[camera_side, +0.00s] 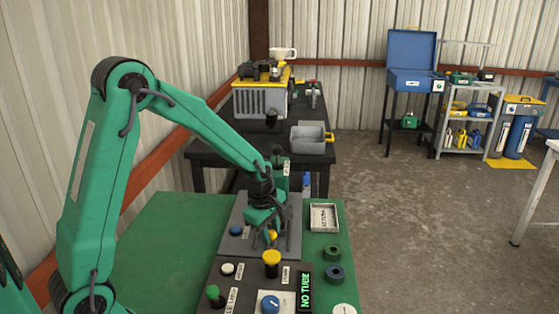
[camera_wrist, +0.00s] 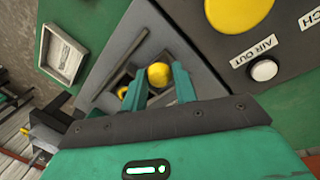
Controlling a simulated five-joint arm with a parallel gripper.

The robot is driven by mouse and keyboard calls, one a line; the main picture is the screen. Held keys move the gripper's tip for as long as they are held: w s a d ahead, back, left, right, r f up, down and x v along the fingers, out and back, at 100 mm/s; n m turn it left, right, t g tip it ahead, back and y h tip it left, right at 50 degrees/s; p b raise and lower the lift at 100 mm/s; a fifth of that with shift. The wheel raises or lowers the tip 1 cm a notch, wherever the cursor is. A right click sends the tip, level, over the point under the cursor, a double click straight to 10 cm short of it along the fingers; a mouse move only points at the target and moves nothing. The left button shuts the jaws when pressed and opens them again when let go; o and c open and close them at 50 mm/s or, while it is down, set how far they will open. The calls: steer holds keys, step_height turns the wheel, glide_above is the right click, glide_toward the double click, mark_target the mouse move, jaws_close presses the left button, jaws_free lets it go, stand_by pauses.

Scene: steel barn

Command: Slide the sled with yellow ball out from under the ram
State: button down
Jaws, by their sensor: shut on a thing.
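In the wrist view the sled's yellow ball (camera_wrist: 159,75) sits between the two green fingers of my gripper (camera_wrist: 160,84), which are shut on it. The ball also shows in the side view (camera_side: 272,236), just below my gripper (camera_side: 265,222). The ball is over a grey plate with a dark slot (camera_side: 293,238); the sled's body is mostly hidden by the fingers. A second small yellow piece (camera_wrist: 122,92) shows left of the left finger. A green upright press with a label (camera_side: 282,172), probably holding the ram, stands behind my gripper. The ram's tip is not clear.
In front is a dark panel with a yellow button (camera_side: 271,258), a blue knob (camera_side: 270,303), a green knob (camera_side: 213,292) and a lit "NO TUBE" display (camera_side: 306,288). A pale tray (camera_side: 324,217) and dark rings (camera_side: 335,273) lie at right. The left green bench top (camera_side: 160,240) is clear.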

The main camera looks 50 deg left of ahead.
steer(key=shift+s+d, duration=0.95)
steer(key=shift+d, duration=0.1)
steer(key=c, duration=1.1)
jaws_free()
steer(key=shift+s+r, duration=0.1)
steer(key=shift+r, duration=0.65)
step_height(320, 180, up, 6)
steer(key=s, duration=0.1)
steer(key=shift+s, duration=0.15)
steer(key=shift+r, duration=0.15)
